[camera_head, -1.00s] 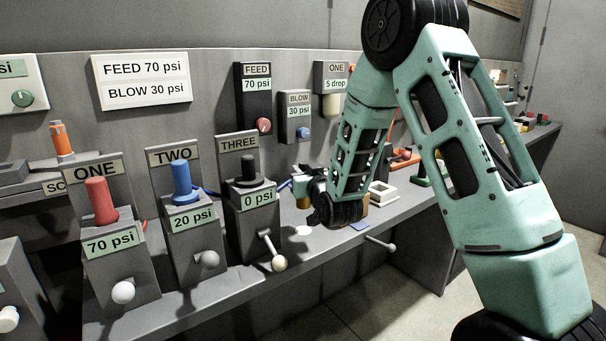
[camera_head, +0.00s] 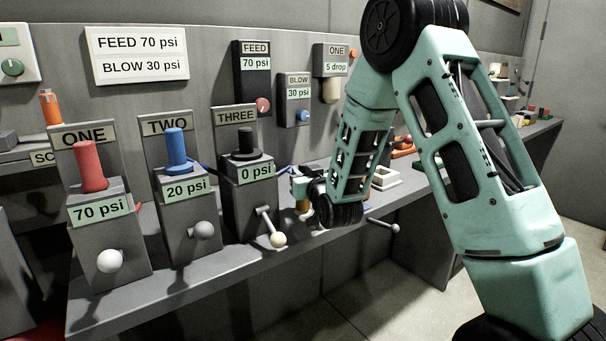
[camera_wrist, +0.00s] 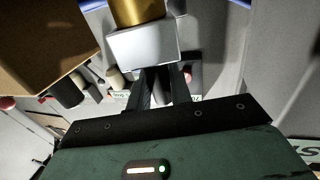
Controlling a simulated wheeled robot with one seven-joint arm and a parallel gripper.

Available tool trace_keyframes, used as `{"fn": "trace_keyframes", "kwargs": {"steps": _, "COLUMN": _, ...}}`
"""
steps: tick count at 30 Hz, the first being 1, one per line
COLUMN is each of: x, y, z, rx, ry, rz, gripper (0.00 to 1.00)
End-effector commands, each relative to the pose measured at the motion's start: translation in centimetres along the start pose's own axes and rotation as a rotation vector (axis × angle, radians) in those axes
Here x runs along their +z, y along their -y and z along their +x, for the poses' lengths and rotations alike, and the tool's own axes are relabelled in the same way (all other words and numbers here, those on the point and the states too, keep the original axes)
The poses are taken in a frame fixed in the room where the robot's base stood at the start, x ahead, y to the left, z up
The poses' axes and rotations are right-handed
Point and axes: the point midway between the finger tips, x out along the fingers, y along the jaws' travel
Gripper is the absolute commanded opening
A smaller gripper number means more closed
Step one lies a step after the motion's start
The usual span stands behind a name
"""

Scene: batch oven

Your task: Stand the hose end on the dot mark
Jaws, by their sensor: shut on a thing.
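My gripper (camera_wrist: 160,88) is shut on a pale grey block in the wrist view. A brass cylinder (camera_wrist: 138,10) rises from this block, and I take the two together as the hose end (camera_wrist: 142,47). Parts of a blue hose (camera_wrist: 92,5) show at the top edge. In the head view, the brass part (camera_head: 303,206) hangs at my gripper, just right of the THREE stand and over the bench. My wrist hides much of it. I cannot make out the dot mark in either view now, nor tell whether the hose end touches the bench.
Stands ONE (camera_head: 108,245), TWO (camera_head: 190,220) and THREE (camera_head: 250,205) line the bench left of my gripper, with knobbed levers in front. A cream square frame (camera_head: 385,180) lies to the right. FEED (camera_head: 252,90) and BLOW (camera_head: 294,100) boxes hang on the panel behind.

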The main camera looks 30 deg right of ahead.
Motion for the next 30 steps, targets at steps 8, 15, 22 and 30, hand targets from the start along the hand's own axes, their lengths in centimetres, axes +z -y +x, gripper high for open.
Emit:
{"fn": "trace_keyframes", "kwargs": {"steps": 8, "x": 0.0, "y": 0.0, "z": 0.0, "rx": 0.0, "ry": -0.001, "rz": 0.0, "gripper": 0.0}}
{"fn": "trace_keyframes", "kwargs": {"steps": 15, "x": 0.4, "y": 0.0, "z": 0.0, "rx": 0.0, "ry": -0.001, "rz": 0.0, "gripper": 0.0}}
{"fn": "trace_keyframes", "kwargs": {"steps": 22, "x": 0.7, "y": 0.0, "z": 0.0, "rx": 0.0, "ry": -0.001, "rz": 0.0, "gripper": 0.0}}
{"fn": "trace_keyframes", "kwargs": {"steps": 30, "x": 1.1, "y": 0.0, "z": 0.0, "rx": 0.0, "ry": -0.001, "rz": 0.0, "gripper": 0.0}}
